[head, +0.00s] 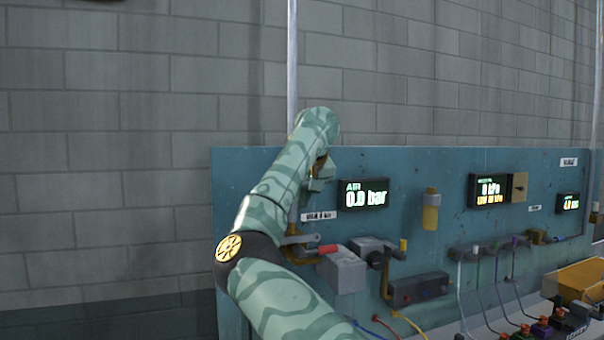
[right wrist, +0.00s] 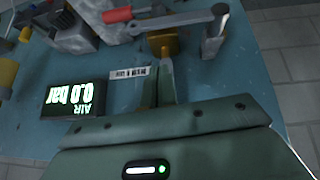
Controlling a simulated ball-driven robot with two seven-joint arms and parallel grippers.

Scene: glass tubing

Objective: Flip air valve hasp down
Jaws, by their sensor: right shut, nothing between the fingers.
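The air valve's lever has a red grip (head: 328,249) and stands level on the blue panel below the AIR display. In the right wrist view its red grip (right wrist: 118,14) joins a grey bar running right, in front of a brass fitting (right wrist: 165,42). I cannot tell which small part is the hasp. My right gripper (head: 318,184) is in front of the panel, left of the AIR display and above the lever, partly hidden by my arm. In the wrist view its fingertips (right wrist: 164,66) are together and empty, close to the brass fitting; contact is unclear. My left gripper is not in view.
The AIR display (head: 363,193) reads 0.0 bar. A white label (head: 319,216) sits below it. A grey box (head: 343,270) juts out below the lever. A vertical grey pipe (head: 292,60) rises behind my arm. Tubing and a yellow box (head: 585,277) are at right.

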